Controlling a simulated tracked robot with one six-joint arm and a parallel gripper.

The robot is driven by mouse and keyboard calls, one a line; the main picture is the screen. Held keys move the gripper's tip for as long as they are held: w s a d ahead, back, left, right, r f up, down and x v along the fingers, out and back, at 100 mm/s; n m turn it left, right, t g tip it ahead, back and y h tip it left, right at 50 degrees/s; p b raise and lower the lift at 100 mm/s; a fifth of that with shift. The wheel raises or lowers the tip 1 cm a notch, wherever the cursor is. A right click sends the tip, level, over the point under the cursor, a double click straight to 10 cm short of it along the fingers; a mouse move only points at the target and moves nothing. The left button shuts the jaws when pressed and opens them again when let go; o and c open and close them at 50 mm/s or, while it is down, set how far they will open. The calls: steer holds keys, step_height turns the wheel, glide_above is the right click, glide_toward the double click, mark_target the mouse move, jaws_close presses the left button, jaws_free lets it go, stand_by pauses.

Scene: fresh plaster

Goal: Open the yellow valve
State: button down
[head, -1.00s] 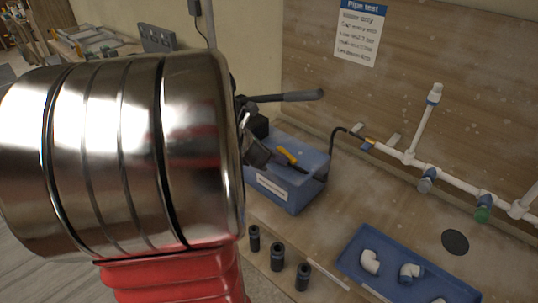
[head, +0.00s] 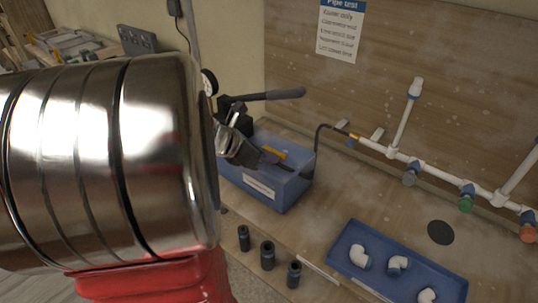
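A small yellow part (head: 273,153), possibly the yellow valve's lever, shows above the blue box of the test pump (head: 285,186). My gripper (head: 268,158) is at the pump, its dark end close beside the yellow part. I cannot tell whether they touch. My large metal arm link hides much of the gripper and the left of the pump, so its opening is unclear. The pump has a black lever with a grey grip (head: 272,95) and a round gauge (head: 209,82).
A white pipe (head: 400,155) at right carries grey (head: 410,178), green (head: 466,203) and orange (head: 528,232) knobs. A blue tray (head: 345,272) holds white elbows. Several black sockets (head: 267,255) stand along the front edge. A hose (head: 320,133) joins pump and pipe.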

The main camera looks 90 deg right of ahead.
steer(key=shift+a, duration=0.1)
steer(key=w+a+r, duration=0.6)
steer(key=w+a, duration=0.1)
steer(key=a, duration=0.2)
steer(key=shift+r, duration=0.3)
stand_by(0.5)
